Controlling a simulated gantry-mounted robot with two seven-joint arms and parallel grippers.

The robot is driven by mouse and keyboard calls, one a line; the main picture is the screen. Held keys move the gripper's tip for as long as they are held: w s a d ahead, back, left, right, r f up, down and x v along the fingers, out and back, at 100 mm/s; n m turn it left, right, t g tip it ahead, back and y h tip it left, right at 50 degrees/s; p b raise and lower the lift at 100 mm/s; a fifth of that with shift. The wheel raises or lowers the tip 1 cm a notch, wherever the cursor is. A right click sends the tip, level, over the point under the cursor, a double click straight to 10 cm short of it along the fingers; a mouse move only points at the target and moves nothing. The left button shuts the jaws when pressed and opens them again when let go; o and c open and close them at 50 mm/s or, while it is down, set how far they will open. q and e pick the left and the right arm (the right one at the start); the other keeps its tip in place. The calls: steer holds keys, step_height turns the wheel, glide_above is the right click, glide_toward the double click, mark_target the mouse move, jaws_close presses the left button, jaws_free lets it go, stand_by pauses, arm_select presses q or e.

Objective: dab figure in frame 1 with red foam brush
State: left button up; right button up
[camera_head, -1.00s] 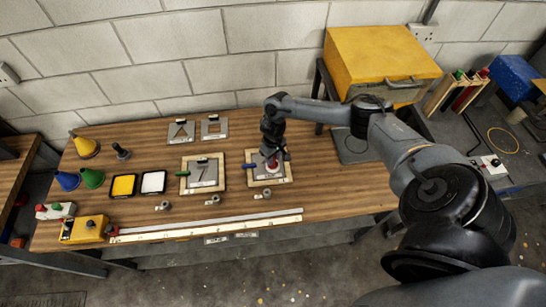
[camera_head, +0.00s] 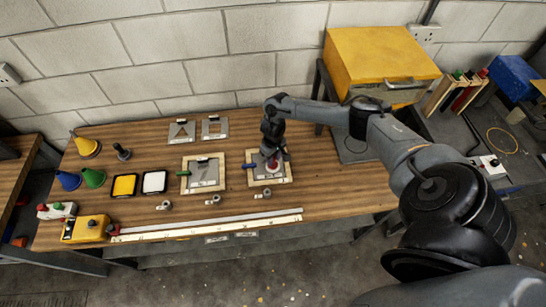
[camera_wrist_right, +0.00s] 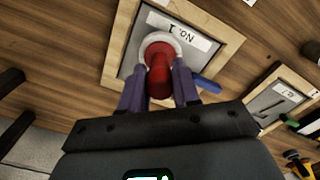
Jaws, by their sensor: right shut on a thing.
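My right gripper (camera_wrist_right: 160,88) is shut on the red foam brush (camera_wrist_right: 158,72), whose pale round pad is against or just above the plate of frame 1 (camera_wrist_right: 196,38), labelled No. 1, in the right wrist view. In the head view the gripper (camera_head: 270,152) reaches down over frame 1 (camera_head: 284,180), a wooden frame with a grey plate and a blue handle. The red brush (camera_head: 274,165) shows just below it. The figure cut in the plate is hidden under the brush. The left gripper is not in view.
A second wooden frame (camera_head: 221,185) with a green handle stands to the left. Yellow (camera_head: 124,185) and white (camera_head: 154,182) pads, coloured cones and loose stencil plates (camera_head: 215,128) lie further left and behind. A long white ruler (camera_head: 210,227) lies along the front edge. A yellow case (camera_head: 375,55) stands back right.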

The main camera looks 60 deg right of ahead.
steer(key=shift+f, duration=0.5)
steer(key=shift+r, duration=0.1)
stand_by(0.6)
step_height(320, 180, up, 4)
steer(key=p, duration=0.5)
steer(key=shift+r, duration=0.2)
